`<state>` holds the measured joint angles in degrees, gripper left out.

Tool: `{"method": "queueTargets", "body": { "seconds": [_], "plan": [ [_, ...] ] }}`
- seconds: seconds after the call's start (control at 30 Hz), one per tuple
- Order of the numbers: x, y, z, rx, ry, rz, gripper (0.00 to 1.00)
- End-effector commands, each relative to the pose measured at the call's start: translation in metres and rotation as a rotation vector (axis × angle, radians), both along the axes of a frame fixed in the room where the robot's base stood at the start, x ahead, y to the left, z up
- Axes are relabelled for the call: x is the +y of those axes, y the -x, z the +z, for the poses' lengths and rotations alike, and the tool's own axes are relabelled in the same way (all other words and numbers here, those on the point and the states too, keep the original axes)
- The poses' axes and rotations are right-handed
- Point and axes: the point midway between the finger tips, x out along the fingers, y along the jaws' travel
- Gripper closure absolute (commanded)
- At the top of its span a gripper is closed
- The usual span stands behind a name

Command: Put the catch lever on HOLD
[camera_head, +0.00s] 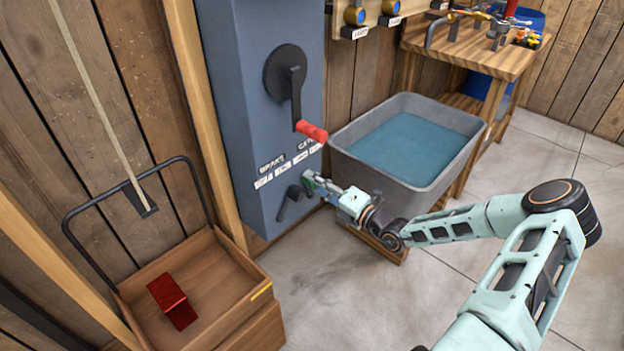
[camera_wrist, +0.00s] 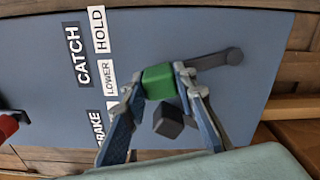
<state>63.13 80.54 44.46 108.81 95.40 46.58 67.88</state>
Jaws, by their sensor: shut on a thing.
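The catch lever (camera_wrist: 212,60) is a dark arm with a green grip (camera_wrist: 160,82) on the blue-grey cabinet (camera_head: 262,100). My gripper (camera_wrist: 157,85) is shut on the green grip, with a finger on each side. In the wrist view the HOLD label (camera_wrist: 99,30) lies above the LOWER label (camera_wrist: 109,77), beside the CATCH sign (camera_wrist: 76,54). The lever points leftward there, its grip level with LOWER rather than HOLD. In the head view my gripper (camera_head: 312,184) is low on the cabinet, and the grip is mostly hidden.
A second black lever (camera_head: 289,203) sits close left of my gripper; its dark block (camera_wrist: 169,122) shows beside a finger. A crank with a red handle (camera_head: 311,131) is above. A grey water tub (camera_head: 345,158) stands right. A wooden box (camera_head: 235,312) holding a red block (camera_head: 172,298) stands left.

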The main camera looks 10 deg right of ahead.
Motion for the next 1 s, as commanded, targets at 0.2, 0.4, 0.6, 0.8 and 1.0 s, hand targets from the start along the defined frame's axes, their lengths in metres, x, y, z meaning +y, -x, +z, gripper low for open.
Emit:
{"method": "queueTargets", "body": {
  "seconds": [0.2,0.4,0.6,0.8,1.0],
  "plan": [
    [-0.015,-0.011,0.006,0.117,-0.157,-0.001,1.00],
    [-0.029,-0.021,0.003,0.226,-0.309,0.000,1.00],
    [-0.041,-0.030,-0.003,0.322,-0.442,0.000,1.00],
    [-0.050,-0.036,-0.007,0.396,-0.543,0.000,1.00],
    [-0.056,-0.041,-0.011,0.390,-0.535,-0.003,1.00]
  ]
}}
